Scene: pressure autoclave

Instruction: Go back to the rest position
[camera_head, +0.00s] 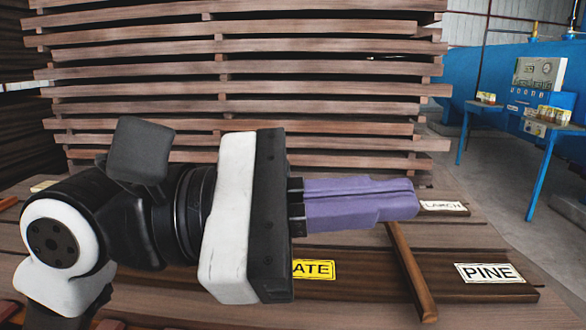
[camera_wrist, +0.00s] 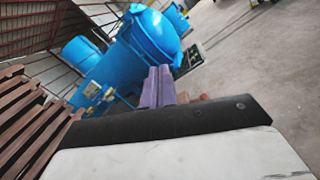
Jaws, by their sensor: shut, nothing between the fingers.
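My gripper (camera_head: 412,198) has purple fingers that are shut together with nothing between them. In the head view it is held out level above the wooden table, pointing right. In the wrist view the shut fingers (camera_wrist: 159,88) point toward the blue autoclave area. My arm comes in from the lower left of the head view and hides part of the table and its labels.
A plank stack (camera_head: 250,107) stands behind the arm. Boards labelled PINE (camera_head: 488,273) and LARCH (camera_head: 443,207) lie below, with a brown stick (camera_head: 412,270) and a partly hidden yellow label (camera_head: 314,269). A blue autoclave (camera_head: 490,75) and small blue tables (camera_head: 556,127) stand right; floor (camera_head: 490,180) between is clear.

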